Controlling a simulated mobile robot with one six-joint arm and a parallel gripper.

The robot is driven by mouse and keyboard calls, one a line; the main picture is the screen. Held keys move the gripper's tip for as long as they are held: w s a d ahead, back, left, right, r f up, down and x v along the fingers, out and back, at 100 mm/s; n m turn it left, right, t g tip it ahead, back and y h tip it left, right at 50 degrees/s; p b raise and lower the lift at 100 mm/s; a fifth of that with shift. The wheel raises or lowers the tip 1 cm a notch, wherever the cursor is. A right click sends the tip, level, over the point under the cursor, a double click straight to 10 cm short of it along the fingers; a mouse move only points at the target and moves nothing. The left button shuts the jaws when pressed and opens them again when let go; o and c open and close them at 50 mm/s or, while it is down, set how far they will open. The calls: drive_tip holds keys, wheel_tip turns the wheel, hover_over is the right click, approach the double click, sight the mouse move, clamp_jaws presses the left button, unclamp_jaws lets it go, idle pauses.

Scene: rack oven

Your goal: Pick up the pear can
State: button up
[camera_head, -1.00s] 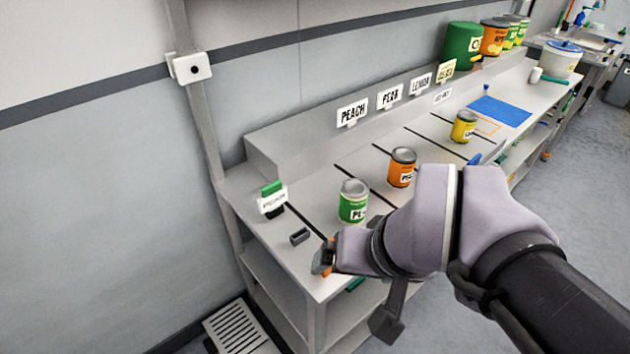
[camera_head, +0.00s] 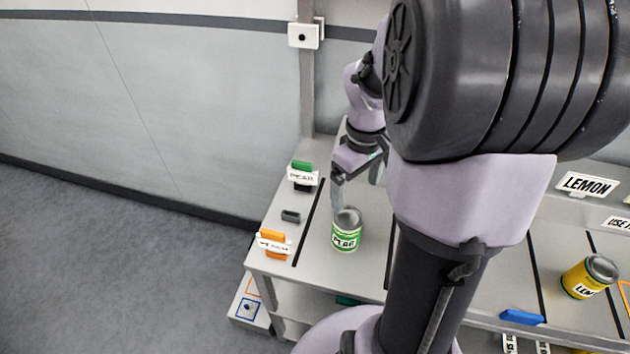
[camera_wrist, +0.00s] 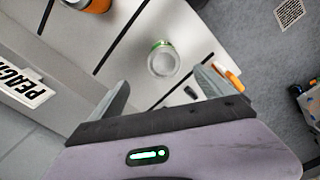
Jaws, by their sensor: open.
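The pear can (camera_head: 346,232) is green with a silver top and a white label. It stands upright on the steel table (camera_head: 325,262), between two black lines. It also shows from above in the wrist view (camera_wrist: 163,60). My gripper (camera_head: 357,190) is open and empty, above and behind the can in the head view. In the wrist view its two fingers (camera_wrist: 160,85) are apart, and the can shows beyond them, a little above the middle of the gap. No contact with the can shows.
A green-topped sign (camera_head: 302,178), a small dark block (camera_head: 291,216) and an orange-backed sign (camera_head: 272,243) stand at the table's left end. A yellow lemon can (camera_head: 590,276) and a blue piece (camera_head: 521,317) are to the right. An orange can (camera_wrist: 95,3) shows at the wrist view's top edge.

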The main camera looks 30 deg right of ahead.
sight(349, 216)
drive_tip(key=f+b, duration=0.1)
drive_tip(key=f, duration=0.3)
drive_tip(key=f+b, duration=0.2)
drive_tip(key=f, duration=0.2)
drive_tip(key=f+b, duration=0.2)
drive_tip(key=f, duration=0.2)
drive_tip(key=shift+w+a, duration=0.15)
drive_tip(key=shift+a, duration=0.15)
drive_tip(key=f+b, duration=0.3)
drive_tip(key=f, duration=0.2)
drive_tip(key=shift+a+f, duration=0.15)
drive_tip(key=shift+a, duration=0.05)
drive_tip(key=shift+r, duration=0.2)
clamp_jaws()
